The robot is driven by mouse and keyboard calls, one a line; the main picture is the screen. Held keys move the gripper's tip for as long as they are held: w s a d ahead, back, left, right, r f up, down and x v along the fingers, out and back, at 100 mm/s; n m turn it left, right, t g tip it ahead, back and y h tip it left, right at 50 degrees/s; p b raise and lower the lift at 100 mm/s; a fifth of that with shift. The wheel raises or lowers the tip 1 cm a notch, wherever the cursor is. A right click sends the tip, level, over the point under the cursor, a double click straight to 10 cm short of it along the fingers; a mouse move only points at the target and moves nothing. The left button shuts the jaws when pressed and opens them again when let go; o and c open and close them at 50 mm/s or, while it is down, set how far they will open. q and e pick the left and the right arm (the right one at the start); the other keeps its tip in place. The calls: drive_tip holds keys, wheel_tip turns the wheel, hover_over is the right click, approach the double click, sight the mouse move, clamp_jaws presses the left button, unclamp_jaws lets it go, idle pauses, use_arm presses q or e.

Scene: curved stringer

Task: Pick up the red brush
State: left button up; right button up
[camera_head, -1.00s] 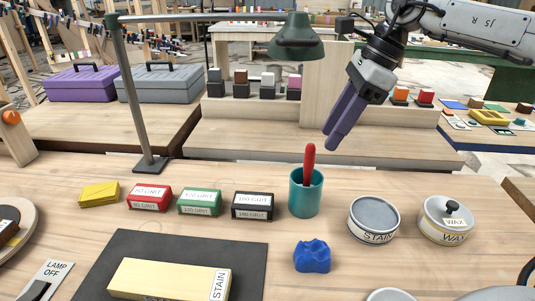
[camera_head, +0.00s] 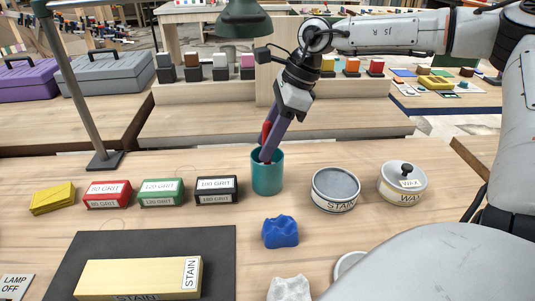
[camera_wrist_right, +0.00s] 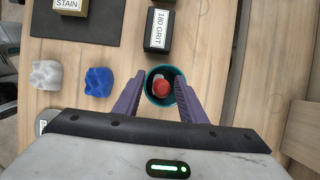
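The red brush (camera_head: 266,132) stands handle up in a teal cup (camera_head: 267,178) on the workbench. My right gripper (camera_head: 267,154) reaches down from above, its purple fingers at the cup's mouth and partly hiding the brush. In the right wrist view, the round red handle end (camera_wrist_right: 161,88) lies between the two fingers (camera_wrist_right: 158,92). The fingers are apart, with gaps visible on both sides of the handle. The cup (camera_wrist_right: 152,73) shows beneath them. My left gripper is not in view.
Sandpaper boxes, including the black 180 grit box (camera_head: 216,189), stand left of the cup. A stain tin (camera_head: 335,190) and wax tin (camera_head: 403,183) are to its right. A blue crumpled cloth (camera_head: 280,232) lies in front. A lamp pole (camera_head: 75,90) rises at left.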

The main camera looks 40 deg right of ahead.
clamp_jaws()
idle(0.3)
